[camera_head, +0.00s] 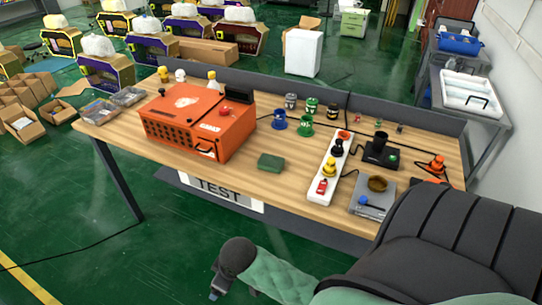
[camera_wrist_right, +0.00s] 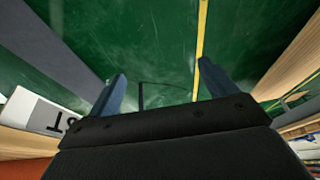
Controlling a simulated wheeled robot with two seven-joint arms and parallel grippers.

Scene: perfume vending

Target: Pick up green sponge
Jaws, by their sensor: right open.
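The green sponge (camera_head: 270,163) is a small dark green block lying flat near the table's front edge, right of the orange machine (camera_head: 198,122). Nothing covers it, and I cannot make it out in the right wrist view. My right gripper (camera_wrist_right: 161,78) is open, with two bluish fingers set apart and nothing held between them. It faces the green floor, with the table's front sign (camera_wrist_right: 35,112) at the left of that view. In the head view a small dark gripper end (camera_head: 218,288) shows low in front of the table, apart from the sponge. My left gripper is not in view.
A white power strip (camera_head: 331,169) with plugs stands right of the sponge. Blue and green spools (camera_head: 305,126) stand behind it. A grey scale (camera_head: 371,199) with a brown cup is farther right. Bare wood (camera_head: 235,178) lies left of the sponge.

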